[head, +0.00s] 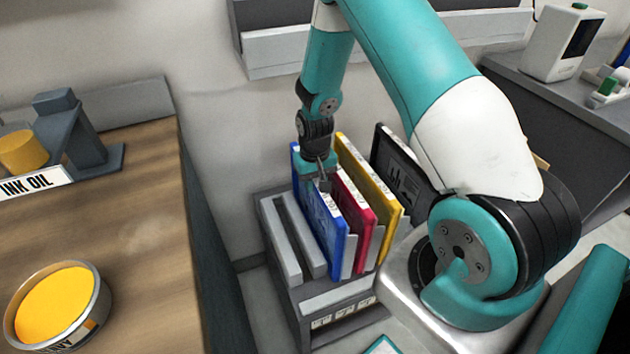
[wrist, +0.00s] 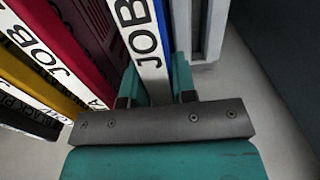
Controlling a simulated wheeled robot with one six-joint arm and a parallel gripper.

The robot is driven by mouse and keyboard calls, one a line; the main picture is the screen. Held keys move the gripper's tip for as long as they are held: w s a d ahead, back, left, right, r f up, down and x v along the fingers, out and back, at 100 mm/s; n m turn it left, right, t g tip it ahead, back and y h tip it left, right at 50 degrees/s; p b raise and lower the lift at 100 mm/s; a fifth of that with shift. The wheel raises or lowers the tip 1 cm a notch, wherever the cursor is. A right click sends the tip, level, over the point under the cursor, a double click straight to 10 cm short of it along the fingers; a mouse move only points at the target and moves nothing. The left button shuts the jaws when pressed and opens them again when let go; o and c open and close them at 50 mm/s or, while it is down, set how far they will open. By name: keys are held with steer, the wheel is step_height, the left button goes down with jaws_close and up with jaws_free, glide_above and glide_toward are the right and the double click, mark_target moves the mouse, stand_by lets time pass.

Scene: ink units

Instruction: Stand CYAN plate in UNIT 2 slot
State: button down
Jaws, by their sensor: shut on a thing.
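The plate I take as the CYAN plate (head: 324,222) is blue with a white top edge. It stands upright in a grey rack (head: 290,262), leftmost of the plates, beside an empty slot. My gripper (head: 322,182) is shut on its top edge from above. In the wrist view, my gripper's fingers (wrist: 158,90) lie either side of the white edge lettered JOB (wrist: 147,45). The plate's lower part is hidden in the rack. No marking for UNIT 2 is readable in either view.
Right of it stand a magenta plate (head: 354,212), a yellow plate (head: 385,212) and a black plate (head: 395,170). A wooden counter (head: 140,220) at left bears an open tin of yellow ink (head: 55,305) and an INK OIL stand (head: 85,140). A white device (head: 563,42) stands at back right.

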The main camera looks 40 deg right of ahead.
steer(key=shift+f, duration=0.35)
stand_by(0.4)
steer(key=c, duration=0.8)
jaws_free()
steer(key=shift+c, duration=0.2)
step_height(320, 180, up, 17)
steer(key=shift+r, duration=0.2)
step_height(320, 180, up, 5)
steer(key=p, duration=0.4)
